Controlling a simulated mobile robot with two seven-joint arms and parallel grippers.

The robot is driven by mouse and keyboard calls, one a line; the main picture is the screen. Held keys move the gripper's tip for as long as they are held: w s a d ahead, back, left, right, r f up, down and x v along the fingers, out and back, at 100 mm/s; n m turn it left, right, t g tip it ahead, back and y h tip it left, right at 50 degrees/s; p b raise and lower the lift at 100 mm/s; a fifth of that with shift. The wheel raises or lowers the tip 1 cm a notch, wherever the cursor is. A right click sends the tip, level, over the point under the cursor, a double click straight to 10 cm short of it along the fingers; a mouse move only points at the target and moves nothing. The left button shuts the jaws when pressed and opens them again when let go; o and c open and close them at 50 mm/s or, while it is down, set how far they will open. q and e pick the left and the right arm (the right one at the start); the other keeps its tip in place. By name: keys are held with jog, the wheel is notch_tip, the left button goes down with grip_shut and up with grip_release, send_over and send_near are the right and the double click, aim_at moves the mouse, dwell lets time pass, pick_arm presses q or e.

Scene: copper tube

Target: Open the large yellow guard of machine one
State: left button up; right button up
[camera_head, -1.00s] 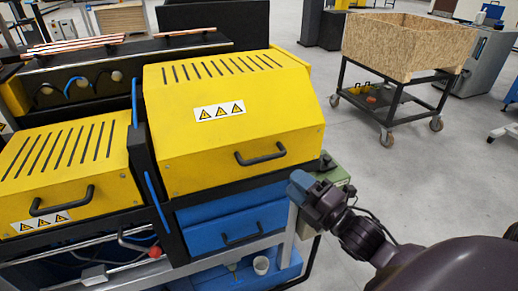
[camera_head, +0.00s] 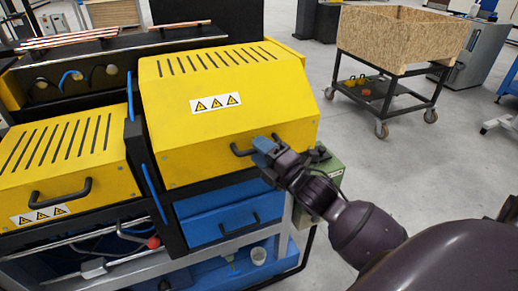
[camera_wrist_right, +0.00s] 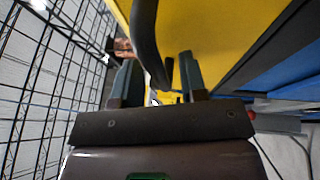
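The large yellow guard (camera_head: 225,125) is down on the machine, with slots on top and a warning label. Its black bar handle (camera_head: 241,152) is on the front face; the right part is hidden behind my right gripper (camera_head: 266,150). In the right wrist view, the fingers of my right gripper (camera_wrist_right: 158,80) are apart. The yellow guard (camera_wrist_right: 225,40) fills the upper right there. My left gripper is not in view.
A smaller yellow guard (camera_head: 65,165) with its own handle is at the left. A blue drawer (camera_head: 232,218) sits below the large guard. A green box (camera_head: 330,170) is just behind my right wrist. Copper tubes (camera_head: 68,40) lie at the back left. A wooden crate on a cart (camera_head: 400,35) stands behind.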

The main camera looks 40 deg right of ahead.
jog(key=shift+w, duration=0.4)
grip_shut()
jog(key=shift+r, duration=0.1)
